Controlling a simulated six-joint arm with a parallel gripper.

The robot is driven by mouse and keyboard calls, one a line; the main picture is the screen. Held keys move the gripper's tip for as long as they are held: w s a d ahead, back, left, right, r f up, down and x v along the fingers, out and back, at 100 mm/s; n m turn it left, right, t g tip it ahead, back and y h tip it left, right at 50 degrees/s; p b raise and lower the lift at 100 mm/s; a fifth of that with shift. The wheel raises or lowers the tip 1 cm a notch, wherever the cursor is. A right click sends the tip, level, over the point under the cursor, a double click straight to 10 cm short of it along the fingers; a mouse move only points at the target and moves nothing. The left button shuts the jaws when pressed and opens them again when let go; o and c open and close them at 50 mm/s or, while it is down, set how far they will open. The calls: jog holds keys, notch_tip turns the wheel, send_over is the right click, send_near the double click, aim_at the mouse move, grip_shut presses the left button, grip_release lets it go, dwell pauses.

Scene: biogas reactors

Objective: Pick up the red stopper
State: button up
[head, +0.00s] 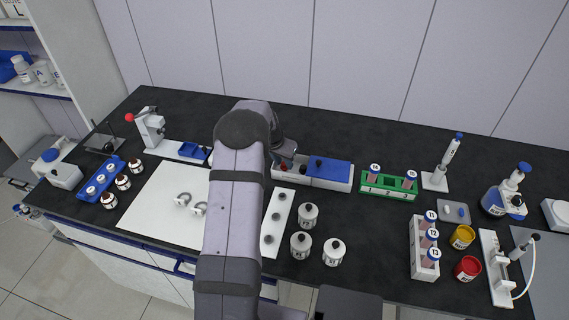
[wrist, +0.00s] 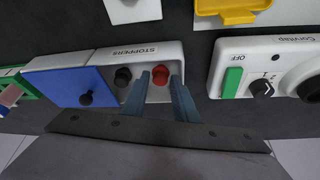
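The red stopper (wrist: 161,73) sits in the open end of a white box labelled STOPPERS (wrist: 172,50) in the wrist view. A black stopper (wrist: 122,76) sits beside it, to its left. My gripper (wrist: 160,82) is open, with one blue-grey finger on each side of the red stopper in the picture. A gap shows between the fingers and the stopper; I cannot tell how far down they reach.
A blue lid (wrist: 65,88) with a black knob covers the box's other end. A white device with a green switch (wrist: 232,82) stands to the right in the wrist view. A green rack (head: 388,186) and white jars (head: 308,215) stand nearby in the head view.

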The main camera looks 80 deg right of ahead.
jog(key=shift+d+f, duration=0.1)
jog(key=shift+f, duration=0.25)
jog(key=c, duration=0.6)
jog(key=shift+r, duration=0.15)
jog(key=shift+c, duration=0.2)
